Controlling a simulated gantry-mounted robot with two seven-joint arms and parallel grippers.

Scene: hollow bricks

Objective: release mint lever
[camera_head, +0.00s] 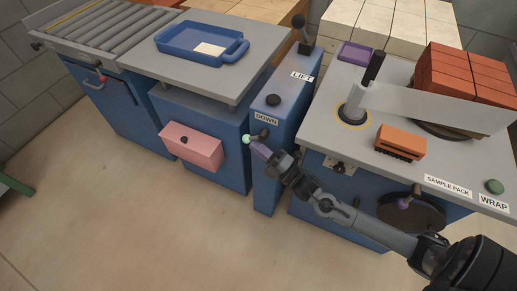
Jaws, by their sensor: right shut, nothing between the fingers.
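My left gripper is not in view.
The blue lift post (285,120) has a black knob on top. At right stands the wrap table (460,160) with an orange block (400,143) and red bricks (465,70). The floor in front is clear.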

